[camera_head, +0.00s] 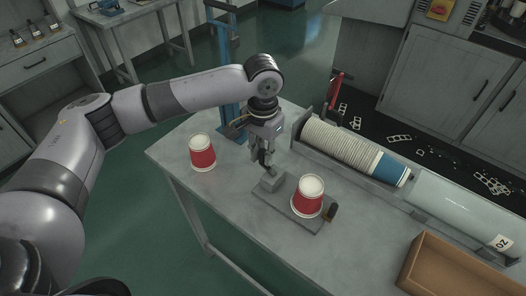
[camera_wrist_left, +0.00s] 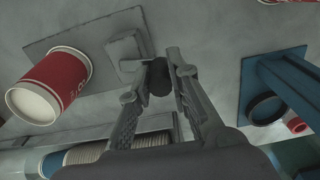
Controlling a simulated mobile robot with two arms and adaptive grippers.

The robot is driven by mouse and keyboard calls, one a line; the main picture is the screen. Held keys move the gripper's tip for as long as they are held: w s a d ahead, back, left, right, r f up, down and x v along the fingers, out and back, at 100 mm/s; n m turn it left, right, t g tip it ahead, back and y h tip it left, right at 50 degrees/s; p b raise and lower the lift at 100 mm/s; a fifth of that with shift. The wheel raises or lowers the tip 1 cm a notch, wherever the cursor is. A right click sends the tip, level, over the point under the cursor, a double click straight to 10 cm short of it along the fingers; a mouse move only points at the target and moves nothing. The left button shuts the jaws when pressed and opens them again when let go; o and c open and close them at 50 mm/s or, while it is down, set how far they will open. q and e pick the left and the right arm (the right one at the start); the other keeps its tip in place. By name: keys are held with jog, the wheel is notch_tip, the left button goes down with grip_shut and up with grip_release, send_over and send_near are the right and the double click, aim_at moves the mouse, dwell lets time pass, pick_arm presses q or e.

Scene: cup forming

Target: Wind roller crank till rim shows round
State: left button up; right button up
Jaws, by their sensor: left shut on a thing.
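A red and white cup (camera_head: 308,200) stands on a grey base plate (camera_head: 275,203) beside a small grey block (camera_head: 271,181). It also shows in the left wrist view (camera_wrist_left: 62,75). Its pale rim looks round from above; I cannot make out its finer shape. My left gripper (camera_head: 267,168) points down just above the block. In the left wrist view its fingers (camera_wrist_left: 160,72) are shut on a dark round knob (camera_wrist_left: 158,82) by the block (camera_wrist_left: 126,48). The crank arm is mostly hidden. My right gripper is out of view.
A second red cup (camera_head: 202,154) stands at the table's left edge. A blue post (camera_head: 229,100) rises behind my gripper. A trough with stacked paper cups (camera_head: 345,143) and a clear tube (camera_head: 455,212) runs behind. A brown box (camera_head: 465,268) sits front right.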

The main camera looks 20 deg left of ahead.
pick_arm(q)
grip_shut()
jog(key=shift+w+d+r+m+p, duration=0.1)
jog(key=shift+w+r+m+p, duration=0.1)
jog(key=shift+m+p, duration=0.6)
jog(key=m+p, duration=0.2)
jog(key=w+d+m+p, duration=0.1)
jog(key=p, duration=0.1)
jog(key=m+p, duration=0.1)
jog(key=m, duration=0.1)
jog(key=shift+w+d+m+p, duration=0.15)
jog(key=shift+d+m+p, duration=0.15)
jog(key=shift+d+p, duration=0.1)
jog(key=m+p, duration=0.1)
jog(key=m, duration=0.1)
jog(key=d+m+p, duration=0.1)
jog(key=m, duration=0.1)
jog(key=shift+w+d, duration=0.15)
jog(key=shift+d, duration=0.05)
jog(key=m, duration=0.2)
jog(key=d+m+p, duration=0.1)
jog(key=m, duration=0.1)
jog(key=shift+d+f, duration=0.1)
jog(key=shift+d+m, duration=0.1)
jog(key=shift+m, duration=0.2)
